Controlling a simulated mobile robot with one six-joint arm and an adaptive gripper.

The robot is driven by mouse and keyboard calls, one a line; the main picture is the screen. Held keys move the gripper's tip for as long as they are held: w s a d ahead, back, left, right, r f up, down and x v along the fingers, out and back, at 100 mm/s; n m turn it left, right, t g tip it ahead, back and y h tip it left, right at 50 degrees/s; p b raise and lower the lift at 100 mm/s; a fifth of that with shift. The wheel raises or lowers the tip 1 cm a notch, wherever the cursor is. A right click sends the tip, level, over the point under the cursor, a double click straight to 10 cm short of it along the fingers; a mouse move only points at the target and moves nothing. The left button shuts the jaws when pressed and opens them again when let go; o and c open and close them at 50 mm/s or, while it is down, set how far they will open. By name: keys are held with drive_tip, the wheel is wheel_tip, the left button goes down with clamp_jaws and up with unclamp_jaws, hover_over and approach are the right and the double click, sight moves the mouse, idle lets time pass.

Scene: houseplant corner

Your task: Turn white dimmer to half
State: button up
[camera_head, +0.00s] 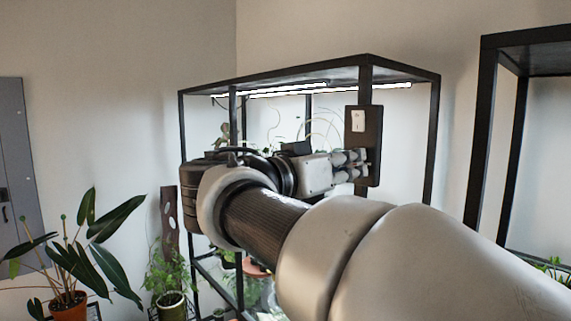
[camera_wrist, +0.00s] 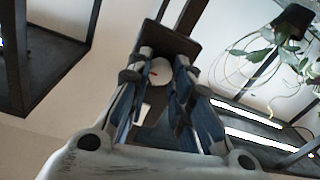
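The white dimmer (camera_wrist: 160,71) is a round knob with a small red mark, on a dark panel (camera_wrist: 168,40). In the wrist view it shows between the two fingers of my gripper (camera_wrist: 162,62), which are apart, one on each side of it. I cannot tell whether the fingertips touch the knob. In the head view my gripper (camera_head: 365,164) is at the lower part of the panel (camera_head: 375,125), and the dimmer is hidden there. A white switch plate (camera_head: 358,120) sits on the panel above my gripper; it also shows in the wrist view (camera_wrist: 146,113).
The panel is fixed to a post of a black metal shelf frame (camera_head: 434,130) with lit tube lights (camera_head: 320,90). Another black frame (camera_head: 487,130) stands at the right. Potted plants (camera_head: 70,300) stand at the lower left, beside a grey wall cabinet (camera_head: 15,160).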

clamp_jaws()
drive_tip(key=shift+n, duration=0.4)
drive_tip(key=shift+r+n+g+p, duration=0.1)
drive_tip(key=shift+n+g+p, duration=0.2)
drive_tip(key=shift+n+p, duration=2.95)
drive_tip(key=shift+r+n+g+p, duration=0.2)
drive_tip(key=shift+n+p, duration=1.2)
drive_tip(key=shift+n, duration=3.55)
drive_tip(key=shift+f, duration=0.2)
drive_tip(key=o, duration=0.6)
unclamp_jaws()
